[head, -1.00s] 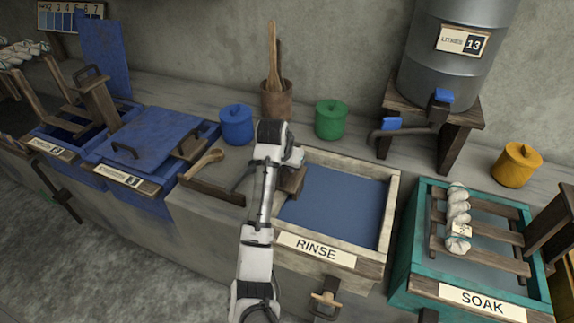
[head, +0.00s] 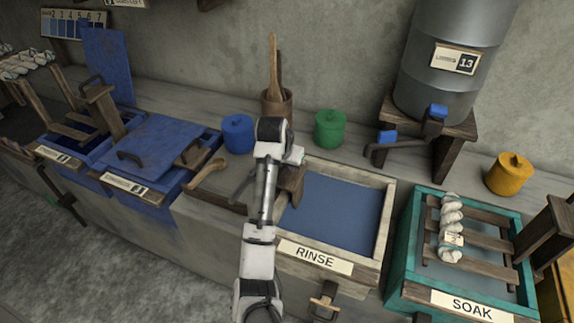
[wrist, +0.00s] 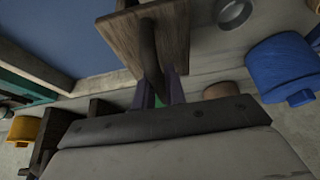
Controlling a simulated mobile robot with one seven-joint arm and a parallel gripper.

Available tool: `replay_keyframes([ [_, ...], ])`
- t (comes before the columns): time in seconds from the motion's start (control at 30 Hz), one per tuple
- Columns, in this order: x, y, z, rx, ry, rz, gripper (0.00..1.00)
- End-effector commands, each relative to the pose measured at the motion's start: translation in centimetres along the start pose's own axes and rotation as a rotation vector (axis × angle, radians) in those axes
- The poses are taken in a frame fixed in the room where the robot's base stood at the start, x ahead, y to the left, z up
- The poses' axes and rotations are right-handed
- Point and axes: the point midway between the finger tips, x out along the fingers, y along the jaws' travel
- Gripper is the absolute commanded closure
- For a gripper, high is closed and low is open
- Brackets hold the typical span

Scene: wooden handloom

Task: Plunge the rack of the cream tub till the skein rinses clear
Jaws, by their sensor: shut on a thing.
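The cream tub (head: 388,215), labelled RINSE, stands in the middle of the head view, filled with blue liquid. The liquid also shows in the wrist view (wrist: 60,35). My gripper (wrist: 160,92) is shut on the dark wooden handle of the rack (wrist: 150,45), over the tub's left side. The rack's wooden upright (head: 291,180) shows beside my wrist in the head view. The rack's lower part and any skein on it are hidden by my arm or the opaque liquid.
A teal SOAK tub (head: 405,262) with a pale tagged skein (head: 451,220) on its rack stands right. Blue (head: 238,134), green (head: 330,129) and yellow (head: 509,175) jars line the back ledge. A grey barrel (head: 450,85) stands behind.

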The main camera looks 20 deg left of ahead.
Motion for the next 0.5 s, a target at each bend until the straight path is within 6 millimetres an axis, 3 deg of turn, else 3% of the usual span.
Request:
replay_keyframes([
  [0.03, -1.0, 0.2, -0.6, 0.005, 0.005, 0.002, 1.00],
  [0.5, -5.3, 0.2, -2.8, 0.006, 0.011, -0.001, 1.00],
])
